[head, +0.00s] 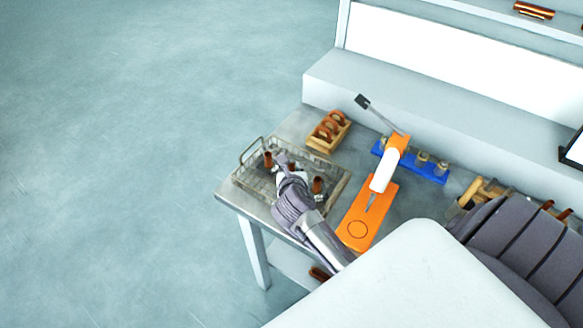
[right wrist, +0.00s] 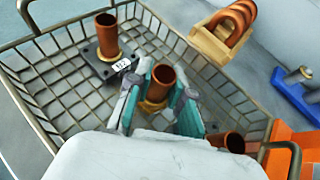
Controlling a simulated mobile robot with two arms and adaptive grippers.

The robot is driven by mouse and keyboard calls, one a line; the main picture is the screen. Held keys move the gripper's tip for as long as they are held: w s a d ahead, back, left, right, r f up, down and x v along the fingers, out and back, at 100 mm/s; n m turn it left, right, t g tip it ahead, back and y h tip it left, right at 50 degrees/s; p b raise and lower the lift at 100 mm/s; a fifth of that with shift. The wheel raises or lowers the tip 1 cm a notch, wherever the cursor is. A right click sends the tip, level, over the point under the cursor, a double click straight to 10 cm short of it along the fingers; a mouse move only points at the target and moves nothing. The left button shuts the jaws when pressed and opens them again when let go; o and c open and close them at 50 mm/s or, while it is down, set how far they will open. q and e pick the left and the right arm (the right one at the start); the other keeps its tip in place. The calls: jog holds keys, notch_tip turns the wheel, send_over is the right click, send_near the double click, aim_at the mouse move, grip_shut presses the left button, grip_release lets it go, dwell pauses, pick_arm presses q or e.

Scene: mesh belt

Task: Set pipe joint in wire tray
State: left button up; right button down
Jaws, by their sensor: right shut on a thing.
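The wire tray (head: 243,180) is a grey mesh basket at the left end of the table; its rim also shows in the right wrist view (right wrist: 62,27). My right gripper (head: 284,163) is inside the tray's outline in the head view. In the right wrist view my right gripper (right wrist: 158,100) is shut on an upright copper pipe joint (right wrist: 161,80) with a brass-coloured collar. Its lower end is hidden, so I cannot tell whether it touches the tray floor. Another pipe joint (right wrist: 107,36) stands on a dark, labelled plate in the tray. A third (right wrist: 234,142) is at lower right. My left gripper is not in view.
A wooden rack of copper rings (head: 329,132) stands behind the tray. An orange and white device (head: 358,226) is right of the tray, with a blue rack (head: 428,169) of grey cylinders behind it. Open floor lies left of the table.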

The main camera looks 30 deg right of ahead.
jog(key=c, duration=1)
grip_release()
jog(key=shift+c, duration=0.2)
jog(key=shift+r, duration=0.15)
jog(key=shift+s+a, duration=0.2)
jog(key=b+v, duration=0.2)
jog(key=v, duration=0.9)
jog(key=shift+s+r, duration=0.2)
jog(key=shift+r, duration=0.05)
